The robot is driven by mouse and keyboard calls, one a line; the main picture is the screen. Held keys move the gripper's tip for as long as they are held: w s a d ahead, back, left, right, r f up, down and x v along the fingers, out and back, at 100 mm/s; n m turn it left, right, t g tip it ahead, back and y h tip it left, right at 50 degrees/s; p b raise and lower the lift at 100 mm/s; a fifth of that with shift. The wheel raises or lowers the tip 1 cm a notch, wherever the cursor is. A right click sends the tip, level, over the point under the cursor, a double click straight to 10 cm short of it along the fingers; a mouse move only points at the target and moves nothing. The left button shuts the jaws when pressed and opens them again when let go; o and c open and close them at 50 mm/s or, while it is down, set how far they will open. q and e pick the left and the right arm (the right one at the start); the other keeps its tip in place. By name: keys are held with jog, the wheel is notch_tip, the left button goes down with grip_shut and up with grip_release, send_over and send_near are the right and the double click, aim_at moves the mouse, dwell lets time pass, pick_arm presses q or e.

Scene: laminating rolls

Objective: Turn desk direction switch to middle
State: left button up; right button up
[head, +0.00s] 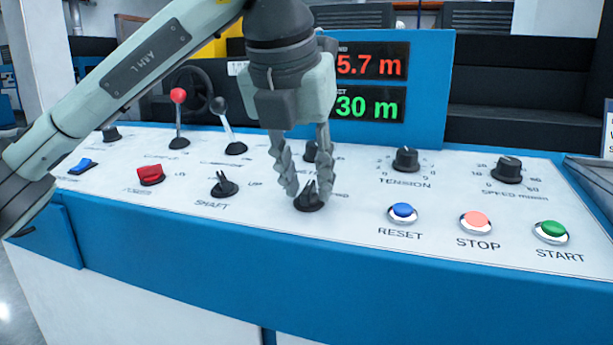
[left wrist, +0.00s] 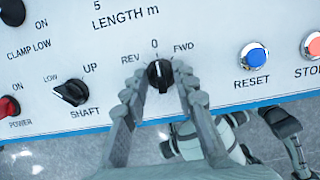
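The direction switch (left wrist: 159,75) is a black rotary knob on the white panel, labelled REV, 0 and FWD. Its white pointer mark looks turned up toward the 0, between REV and FWD. In the head view the same knob (head: 309,200) is partly covered by my fingers. My left gripper (head: 308,190) points down over the panel with one finger on each side of the knob. In the left wrist view its fingers (left wrist: 161,80) are spread, with small gaps seeming to show beside the knob. My right gripper is not identifiable in either view.
The shaft switch (head: 224,186) is left of the knob, and the reset button (head: 403,213) is to its right. Stop (head: 476,222) and start (head: 551,232) buttons lie farther right. A tension knob (head: 405,160) and red-topped lever (head: 178,115) stand behind. A display (head: 370,82) rises at the back.

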pick_arm(q)
jog(key=v, duration=1.2)
dwell(0.3)
